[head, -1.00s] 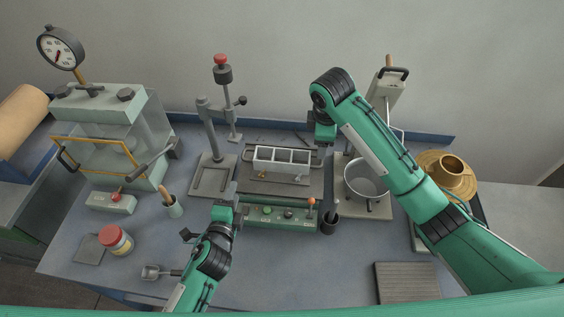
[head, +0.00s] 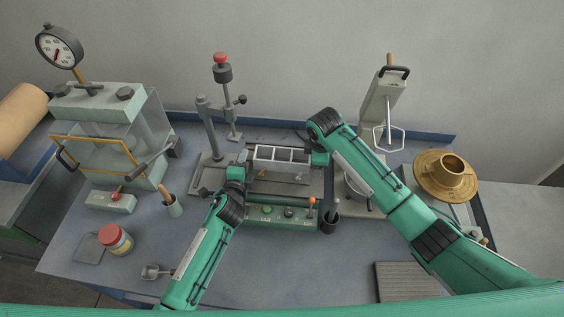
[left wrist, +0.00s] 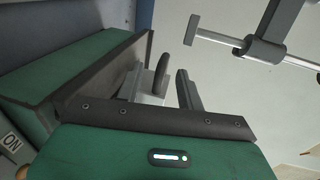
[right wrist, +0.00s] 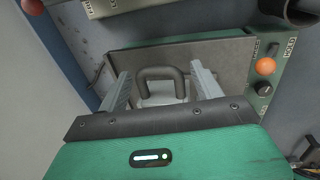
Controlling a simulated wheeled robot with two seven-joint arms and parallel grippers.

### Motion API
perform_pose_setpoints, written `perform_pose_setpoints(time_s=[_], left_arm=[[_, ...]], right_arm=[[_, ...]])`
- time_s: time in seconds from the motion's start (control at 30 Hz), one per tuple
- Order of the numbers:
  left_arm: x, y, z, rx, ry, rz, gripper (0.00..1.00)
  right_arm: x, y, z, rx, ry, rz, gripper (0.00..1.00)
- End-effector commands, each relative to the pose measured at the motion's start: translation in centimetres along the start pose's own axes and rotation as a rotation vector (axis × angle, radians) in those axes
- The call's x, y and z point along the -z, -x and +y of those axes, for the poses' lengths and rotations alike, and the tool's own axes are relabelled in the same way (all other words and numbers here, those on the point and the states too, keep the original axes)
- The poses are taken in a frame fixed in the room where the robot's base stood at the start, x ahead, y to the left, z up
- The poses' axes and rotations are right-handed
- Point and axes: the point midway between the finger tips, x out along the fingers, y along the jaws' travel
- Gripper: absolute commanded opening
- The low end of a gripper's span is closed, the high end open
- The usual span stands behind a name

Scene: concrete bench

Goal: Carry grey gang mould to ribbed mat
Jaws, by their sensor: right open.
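The grey gang mould (head: 281,158) is an open-topped box with several compartments and an end handle on each side. It sits on the bed of the green-fronted machine. My left gripper (head: 241,163) is at its left end; in the left wrist view a dark handle (left wrist: 161,70) shows between the fingers, but their grip is unclear. My right gripper (head: 318,158) is at the right end. In the right wrist view its open fingers (right wrist: 162,88) stand either side of the dark handle (right wrist: 160,73). The ribbed mat (head: 406,282) lies bare at the front right.
The green control box (head: 275,215) fronts the machine, beside a dark cup (head: 329,222). A stand (head: 211,140) rises at left. The mixer (head: 386,100), its bowl (head: 358,182) and a brass piece (head: 446,175) are at right. The front middle is clear.

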Motion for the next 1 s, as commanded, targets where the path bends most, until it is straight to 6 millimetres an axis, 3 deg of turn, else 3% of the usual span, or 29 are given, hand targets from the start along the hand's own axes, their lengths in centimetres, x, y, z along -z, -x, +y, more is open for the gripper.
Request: perform_pose_setpoints(time_s=[0.3, 0.5, 0.67, 1.0], left_arm=[[0.0, -0.21, -0.01, 0.0, 0.0, 0.0, 0.38], [0.0, -0.19, -0.01, 0.0, 0.0, 0.0, 0.0], [-0.01, -0.18, 0.01, 0.0, 0.0, 0.0, 0.0], [0.0, -0.19, -0.21, 0.003, 0.001, 0.0, 0.0]], right_arm=[[0.01, -0.19, 0.0, 0.0, 0.0, 0.0, 0.67], [0.0, -0.18, 0.01, 0.0, 0.0, 0.0, 0.3], [-0.01, -0.17, 0.01, 0.0, 0.0, 0.0, 0.0], [0.02, 0.02, 0.11, -0.002, 0.0, 0.001, 0.0]])
